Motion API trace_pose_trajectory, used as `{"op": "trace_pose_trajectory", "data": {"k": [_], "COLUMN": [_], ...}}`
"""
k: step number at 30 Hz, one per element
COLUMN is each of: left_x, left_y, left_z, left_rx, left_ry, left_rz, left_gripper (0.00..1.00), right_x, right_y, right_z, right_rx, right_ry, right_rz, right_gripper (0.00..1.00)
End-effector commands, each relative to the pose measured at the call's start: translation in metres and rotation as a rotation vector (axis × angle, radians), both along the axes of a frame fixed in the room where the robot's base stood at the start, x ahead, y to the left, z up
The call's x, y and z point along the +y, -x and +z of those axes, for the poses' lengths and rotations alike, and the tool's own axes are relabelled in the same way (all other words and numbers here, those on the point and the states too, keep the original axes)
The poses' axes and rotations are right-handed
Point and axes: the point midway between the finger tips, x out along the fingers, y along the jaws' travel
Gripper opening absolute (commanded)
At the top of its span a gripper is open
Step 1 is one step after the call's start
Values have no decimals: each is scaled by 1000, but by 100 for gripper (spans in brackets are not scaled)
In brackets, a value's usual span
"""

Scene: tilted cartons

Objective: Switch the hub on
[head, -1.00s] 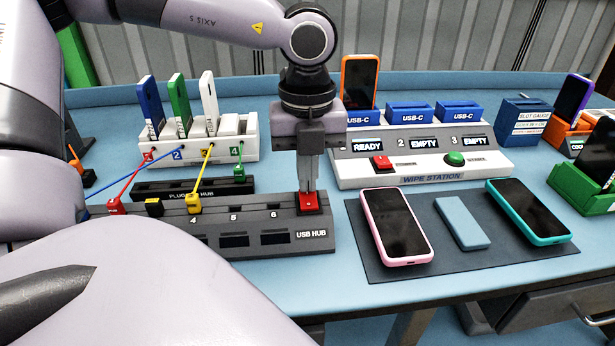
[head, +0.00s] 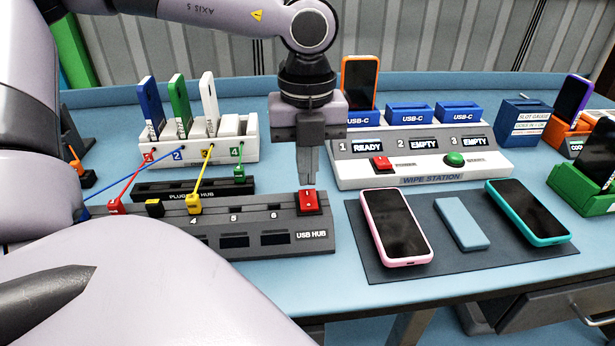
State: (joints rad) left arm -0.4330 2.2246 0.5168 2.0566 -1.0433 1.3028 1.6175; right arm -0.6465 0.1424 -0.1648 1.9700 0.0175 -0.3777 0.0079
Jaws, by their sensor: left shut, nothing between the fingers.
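The grey USB hub (head: 316,236) lies on the blue table in front of me, its label and numbered ports facing me. Its red rocker switch (head: 308,203) is at the right end of the top and shows a bright red face with a small white mark. My left gripper (head: 307,184) points down just at the far edge of the switch, fingers together and empty. I cannot tell whether the fingertips touch the switch. My right gripper is not in view.
The wipe station (head: 345,181) stands behind right. A dark mat (head: 372,268) with phones lies right of the hub. My arm covers the lower left.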

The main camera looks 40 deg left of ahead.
Motion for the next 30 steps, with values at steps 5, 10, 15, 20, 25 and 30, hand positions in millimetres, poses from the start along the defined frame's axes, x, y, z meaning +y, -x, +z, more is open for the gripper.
{"op": "trace_pose_trajectory", "data": {"k": [5,10,15,20,25,30], "left_x": [0,0,0,0,0,0], "left_y": [-1,-1,0,0,0,0], "left_z": [17,31,44,49,49,48], "left_rx": [-2,-3,-3,-1,-2,-1], "left_ry": [-1,-1,-2,-2,-1,0], "left_rz": [0,-1,0,0,0,0], "left_gripper": [0,0,0,0,0,0], "right_x": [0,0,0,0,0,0], "right_y": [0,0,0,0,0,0], "right_z": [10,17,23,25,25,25], "right_rx": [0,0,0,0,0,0], "right_ry": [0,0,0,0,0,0], "right_rz": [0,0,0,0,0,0], "right_gripper": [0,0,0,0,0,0]}}
